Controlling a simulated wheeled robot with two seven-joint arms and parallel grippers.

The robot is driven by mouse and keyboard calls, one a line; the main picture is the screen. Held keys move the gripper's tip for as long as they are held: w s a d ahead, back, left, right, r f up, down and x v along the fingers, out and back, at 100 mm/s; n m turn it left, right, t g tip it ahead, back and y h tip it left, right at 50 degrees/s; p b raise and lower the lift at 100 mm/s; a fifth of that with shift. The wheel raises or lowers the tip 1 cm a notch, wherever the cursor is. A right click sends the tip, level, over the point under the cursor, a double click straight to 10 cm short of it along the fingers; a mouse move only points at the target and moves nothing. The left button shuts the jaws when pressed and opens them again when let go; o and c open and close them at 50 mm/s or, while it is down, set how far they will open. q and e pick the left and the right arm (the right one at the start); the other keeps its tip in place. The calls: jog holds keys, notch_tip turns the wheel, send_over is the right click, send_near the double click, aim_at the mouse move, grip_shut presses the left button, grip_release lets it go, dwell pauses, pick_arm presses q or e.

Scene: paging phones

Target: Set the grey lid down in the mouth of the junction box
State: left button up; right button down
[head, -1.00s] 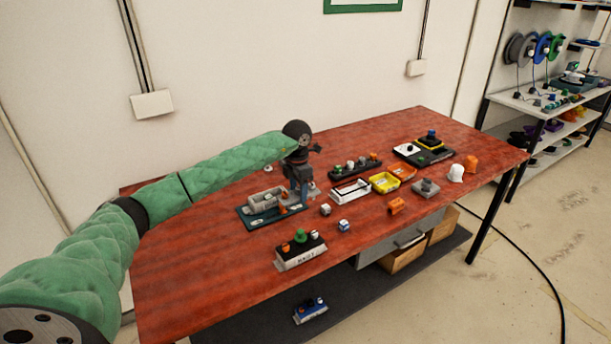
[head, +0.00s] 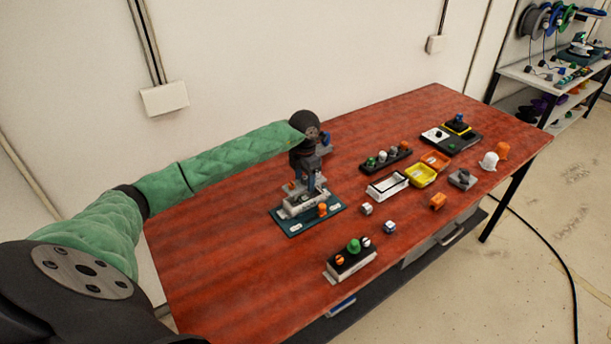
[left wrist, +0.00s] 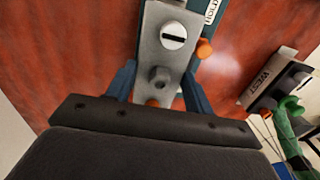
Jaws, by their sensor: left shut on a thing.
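My left gripper (head: 314,186) points down over the teal plate (head: 292,229) and is shut on the grey lid (head: 293,188). The lid is directly above the grey junction box (head: 301,210), which stands on that plate. I cannot tell whether lid and box touch. In the left wrist view the lid (left wrist: 160,55) is a long grey piece with a slotted screw and a round knob. The gripper's blue fingers (left wrist: 159,84) stand either side of the knob. The lid hides the box mouth there. My right gripper is out of view.
An orange knob (head: 322,208) stands on the plate beside the box. A block with coloured knobs (head: 350,262) is in front, small cubes (head: 390,227) and a white tray (head: 387,187) to the right. The table (head: 220,255) is clear at left.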

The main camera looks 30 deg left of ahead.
aim_at(304, 186)
pick_arm(q)
jog(key=shift+f, duration=0.9)
jog(key=shift+a+r, duration=0.1)
jog(key=shift+r, duration=0.05)
jog(key=shift+b, duration=0.3)
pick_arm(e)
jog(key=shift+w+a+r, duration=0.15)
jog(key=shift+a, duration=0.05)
pick_arm(q)
jog(key=shift+d, duration=0.2)
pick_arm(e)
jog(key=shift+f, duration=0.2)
pick_arm(q)
jog(key=shift+a+f+b, duration=0.1)
jog(key=shift+f+b, duration=0.25)
jog(key=shift+b, duration=0.3)
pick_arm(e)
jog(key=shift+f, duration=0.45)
pick_arm(q)
jog(key=shift+f+b, duration=0.75)
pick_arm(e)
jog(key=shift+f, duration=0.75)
pick_arm(q)
jog(key=shift+f+b, duration=0.55)
jog(key=shift+b, duration=0.3)
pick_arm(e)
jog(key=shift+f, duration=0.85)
